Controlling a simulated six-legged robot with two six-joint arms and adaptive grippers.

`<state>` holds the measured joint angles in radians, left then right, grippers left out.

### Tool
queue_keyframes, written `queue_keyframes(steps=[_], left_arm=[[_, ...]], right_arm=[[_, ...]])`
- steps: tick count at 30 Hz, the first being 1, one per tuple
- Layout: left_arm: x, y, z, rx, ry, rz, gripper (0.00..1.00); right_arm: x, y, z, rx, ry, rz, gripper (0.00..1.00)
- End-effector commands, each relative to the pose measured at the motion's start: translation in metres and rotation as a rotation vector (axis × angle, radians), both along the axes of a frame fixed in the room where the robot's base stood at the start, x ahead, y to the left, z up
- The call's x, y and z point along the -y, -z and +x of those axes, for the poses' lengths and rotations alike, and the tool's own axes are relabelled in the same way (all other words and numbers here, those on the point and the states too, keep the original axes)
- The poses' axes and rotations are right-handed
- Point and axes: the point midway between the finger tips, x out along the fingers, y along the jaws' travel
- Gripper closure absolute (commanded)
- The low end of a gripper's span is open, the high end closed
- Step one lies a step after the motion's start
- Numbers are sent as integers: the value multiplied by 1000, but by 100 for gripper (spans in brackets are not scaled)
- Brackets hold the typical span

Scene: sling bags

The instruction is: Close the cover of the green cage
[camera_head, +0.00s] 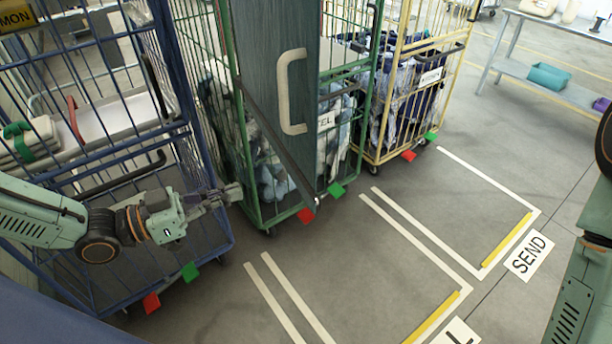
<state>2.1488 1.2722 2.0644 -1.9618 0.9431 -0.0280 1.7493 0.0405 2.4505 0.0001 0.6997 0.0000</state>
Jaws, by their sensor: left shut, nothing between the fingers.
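The green cage (244,150) stands in the middle, with bags and cloth-like goods inside. Its cover, a dark grey-green panel (262,50) with a pale handle (291,91), sticks out from the cage front at an angle, so it stands open. The panel hides part of the cage's inside. My left gripper (232,193) reaches in from the left, shut and empty. In the picture it lies just left of the cage's lower front post, below and left of the handle; I cannot tell whether it touches the post. My right gripper is out of view; only part of my right arm shows at the right edge.
A blue cage (188,122) stands close on the left, behind my left arm. A yellow cage (461,62) with bags stands to the right. Red and green tags sit by the cage bases. Floor with white lines and a SEND sign (529,254) is clear in front.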

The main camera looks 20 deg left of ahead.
Motion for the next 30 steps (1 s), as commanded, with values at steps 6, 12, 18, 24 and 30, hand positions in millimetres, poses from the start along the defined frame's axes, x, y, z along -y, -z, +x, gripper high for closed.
queue_keyframes(steps=[6, 12, 18, 24, 30], left_arm=[[3, 0, 6, 16, 9, 0, 100], [16, 2, 18, 16, 10, 1, 100], [32, 2, 30, 15, 14, 1, 100], [46, 1, 40, 12, 15, 1, 100], [60, 1, 50, 12, 14, 3, 100]], right_arm=[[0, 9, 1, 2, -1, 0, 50], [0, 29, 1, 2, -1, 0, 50], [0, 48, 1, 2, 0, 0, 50], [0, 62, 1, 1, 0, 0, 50], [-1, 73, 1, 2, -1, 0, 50]])
